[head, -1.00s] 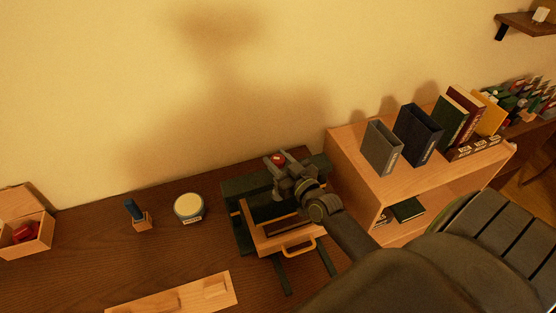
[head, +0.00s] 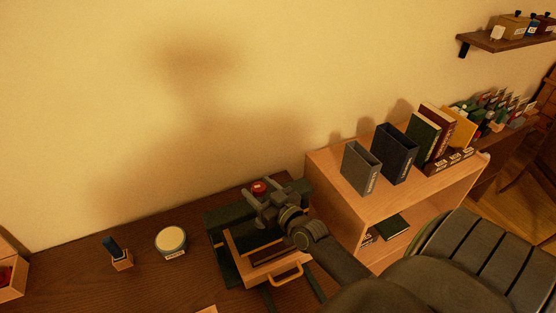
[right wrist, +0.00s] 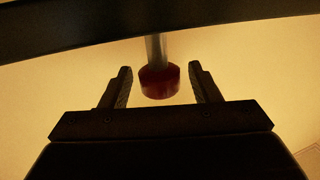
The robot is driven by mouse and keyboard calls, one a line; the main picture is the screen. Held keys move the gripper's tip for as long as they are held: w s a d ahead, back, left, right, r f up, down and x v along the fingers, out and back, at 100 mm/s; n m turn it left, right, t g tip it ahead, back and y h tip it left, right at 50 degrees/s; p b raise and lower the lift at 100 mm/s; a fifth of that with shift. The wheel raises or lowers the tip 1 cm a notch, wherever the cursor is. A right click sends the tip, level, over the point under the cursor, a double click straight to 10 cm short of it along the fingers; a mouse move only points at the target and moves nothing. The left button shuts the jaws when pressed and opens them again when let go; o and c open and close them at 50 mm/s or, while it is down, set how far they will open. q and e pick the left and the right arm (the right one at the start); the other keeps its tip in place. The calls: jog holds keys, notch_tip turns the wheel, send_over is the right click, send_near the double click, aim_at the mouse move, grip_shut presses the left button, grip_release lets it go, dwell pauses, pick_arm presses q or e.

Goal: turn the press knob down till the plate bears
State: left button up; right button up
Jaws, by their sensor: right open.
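The press (head: 222,217) is a dark green frame on the brown desk, with a light wooden tray-like part with a handle (head: 287,276) at its front. Its red knob (head: 259,188) sits at the top. In the right wrist view the red knob (right wrist: 160,82) hangs on a grey metal shaft between the two fingers. My right gripper (head: 267,198) is at the press top by the knob. Its fingers (right wrist: 160,88) are open, with a gap on each side of the knob. The press plate is largely hidden by my right gripper and arm. My left gripper is out of view.
A round tin (head: 171,241) and a small wooden holder with a blue item (head: 119,254) stand left of the press. A wooden shelf unit (head: 351,209) with files and books stands close on its right. A wall shelf (head: 497,41) is at upper right.

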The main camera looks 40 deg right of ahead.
jog(key=s+b, duration=0.3)
jog(key=s, duration=1.4)
jog(key=shift+d+b, duration=0.3)
